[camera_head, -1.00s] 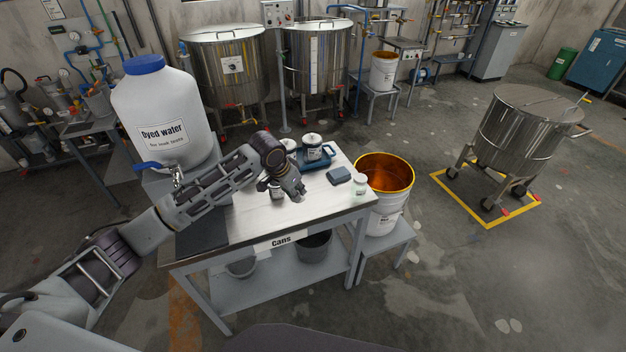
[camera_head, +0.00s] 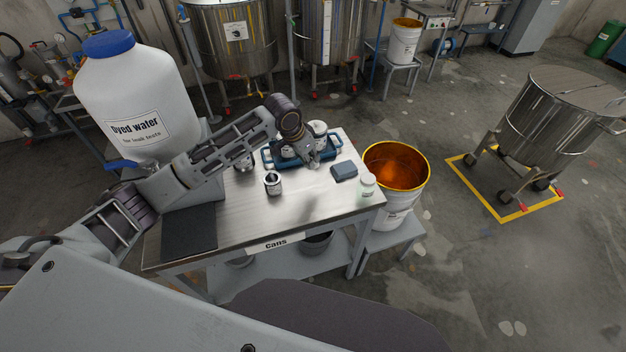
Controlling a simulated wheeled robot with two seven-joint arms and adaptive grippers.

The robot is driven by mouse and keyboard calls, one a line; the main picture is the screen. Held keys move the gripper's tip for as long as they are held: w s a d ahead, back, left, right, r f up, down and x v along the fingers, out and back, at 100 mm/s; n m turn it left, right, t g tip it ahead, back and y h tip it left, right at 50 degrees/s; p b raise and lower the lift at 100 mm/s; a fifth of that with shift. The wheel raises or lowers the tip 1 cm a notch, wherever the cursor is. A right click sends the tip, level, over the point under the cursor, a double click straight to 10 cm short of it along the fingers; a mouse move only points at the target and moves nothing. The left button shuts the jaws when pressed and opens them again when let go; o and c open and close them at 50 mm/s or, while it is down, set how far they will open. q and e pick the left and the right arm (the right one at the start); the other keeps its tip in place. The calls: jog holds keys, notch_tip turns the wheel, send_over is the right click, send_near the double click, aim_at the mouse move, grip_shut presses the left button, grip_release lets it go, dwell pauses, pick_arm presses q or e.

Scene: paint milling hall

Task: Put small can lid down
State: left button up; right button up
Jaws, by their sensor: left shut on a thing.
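My left gripper (camera_head: 313,162) is at the front edge of the blue tray (camera_head: 268,163) on the bench. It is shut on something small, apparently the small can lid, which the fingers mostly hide. An open small can (camera_head: 273,184) stands on the bench to the front left of the gripper, with a dark mouth. A white can (camera_head: 318,128) stands behind the gripper at the tray. My right gripper is not in view.
The steel bench (camera_head: 300,213) is clear in front. A dark blue block (camera_head: 344,171) and a small pale jar (camera_head: 367,184) stand on its right side. A dark mat (camera_head: 189,232) and the dyed water jug (camera_head: 135,100) are left. An orange-lined bucket (camera_head: 395,170) stands beside the bench.

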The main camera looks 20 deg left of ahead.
pick_arm(q)
jog(key=shift+s, duration=0.1)
jog(key=shift+f+p, duration=0.35)
jog(key=shift+f, duration=2.75)
jog(key=shift+f, duration=1.85)
jog(key=shift+f, duration=0.15)
jog(key=o, duration=0.7)
jog(key=shift+v, duration=6.15)
